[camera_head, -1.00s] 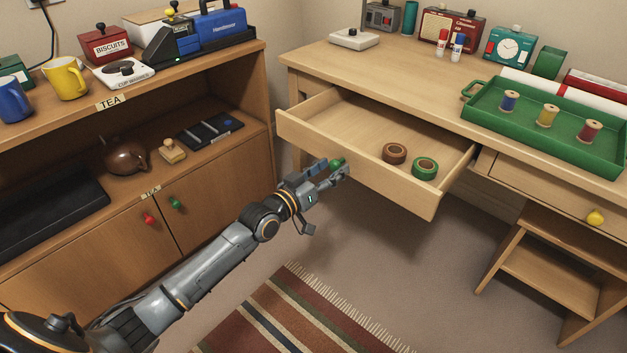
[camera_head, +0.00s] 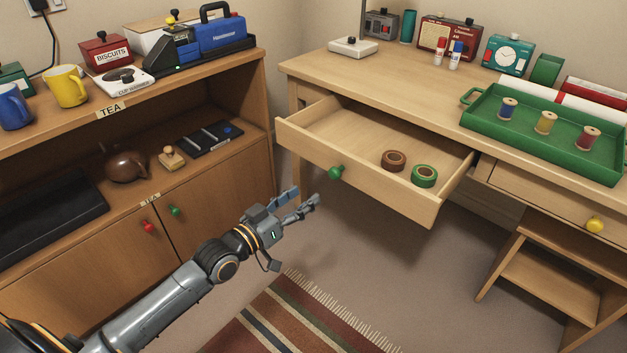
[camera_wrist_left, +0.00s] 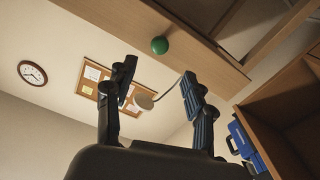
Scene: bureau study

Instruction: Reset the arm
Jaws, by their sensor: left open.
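My left gripper (camera_head: 303,200) is open and empty in the head view. It hangs in front of the pulled-out desk drawer (camera_head: 385,190), low and to the left of the drawer's green knob (camera_head: 336,173), and apart from it. In the left wrist view the two dark fingers (camera_wrist_left: 158,100) are spread with nothing between them. The green knob (camera_wrist_left: 160,45) shows above and beyond them on the drawer front (camera_wrist_left: 110,20). The drawer holds a brown tape roll (camera_head: 394,160) and a green tape roll (camera_head: 424,176). My right gripper is in neither view.
A wooden cabinet (camera_head: 215,180) with red and green knobs stands to the left. The desk (camera_head: 400,75) carries a green tray (camera_head: 480,125) with spools. A shut drawer with a yellow knob (camera_head: 595,224) is at right. Floor above the striped rug (camera_head: 290,320) is clear.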

